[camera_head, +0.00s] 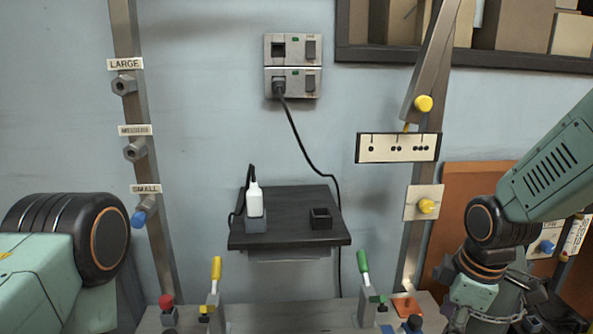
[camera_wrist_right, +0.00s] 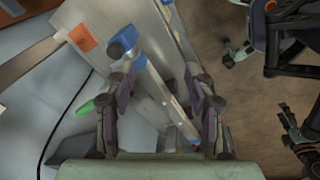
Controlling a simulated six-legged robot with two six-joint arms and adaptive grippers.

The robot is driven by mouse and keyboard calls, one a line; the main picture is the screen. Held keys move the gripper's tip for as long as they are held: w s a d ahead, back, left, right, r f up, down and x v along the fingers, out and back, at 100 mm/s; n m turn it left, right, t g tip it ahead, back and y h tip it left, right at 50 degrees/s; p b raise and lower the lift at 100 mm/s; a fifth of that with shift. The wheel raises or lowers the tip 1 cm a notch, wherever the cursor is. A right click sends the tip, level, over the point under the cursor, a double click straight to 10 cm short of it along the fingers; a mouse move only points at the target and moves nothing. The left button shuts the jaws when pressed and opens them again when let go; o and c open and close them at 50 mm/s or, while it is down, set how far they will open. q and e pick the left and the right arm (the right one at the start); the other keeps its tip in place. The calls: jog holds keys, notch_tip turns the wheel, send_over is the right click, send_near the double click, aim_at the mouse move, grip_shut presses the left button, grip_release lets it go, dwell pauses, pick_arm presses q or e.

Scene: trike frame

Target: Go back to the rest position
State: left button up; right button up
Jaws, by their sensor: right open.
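My right arm comes in from the right in the head view, bent down, with its wrist and gripper (camera_head: 508,318) low at the bottom right edge, partly cut off. In the right wrist view the right gripper (camera_wrist_right: 158,78) has its two dark fingers wide apart with nothing held between them. Below the fingers lies the workbench (camera_wrist_right: 95,22) with a blue-ended clamp part, seen at a distance. Only a dark round joint and a pale green link of my left arm show at the left of the head view; its gripper is outside the picture.
The workbench edge holds toggle clamps with a yellow handle (camera_head: 216,268) and a green handle (camera_head: 363,261). Two metal posts stand left (camera_head: 149,190) and right (camera_head: 420,175). A socket panel (camera_head: 292,49) is on the wall.

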jog(key=s+a+f+m+t, duration=0.1)
jog(key=s+a+f+m, duration=0.15)
jog(key=f+m, duration=0.4)
jog(key=s+a+f+m+t, duration=0.1)
jog(key=s+f+m+t, duration=0.1)
jog(key=s+f+m, duration=0.4)
jog(key=s+f+g, duration=0.2)
jog(key=s+f, duration=0.4)
jog(key=s, duration=0.3)
jog(key=s+f+g, duration=0.2)
jog(key=s+f, duration=0.4)
jog(key=s, duration=0.4)
jog(key=shift+s+d+m+g, duration=0.25)
jog(key=shift+d+m+g, duration=0.05)
jog(key=shift+m+g, duration=0.15)
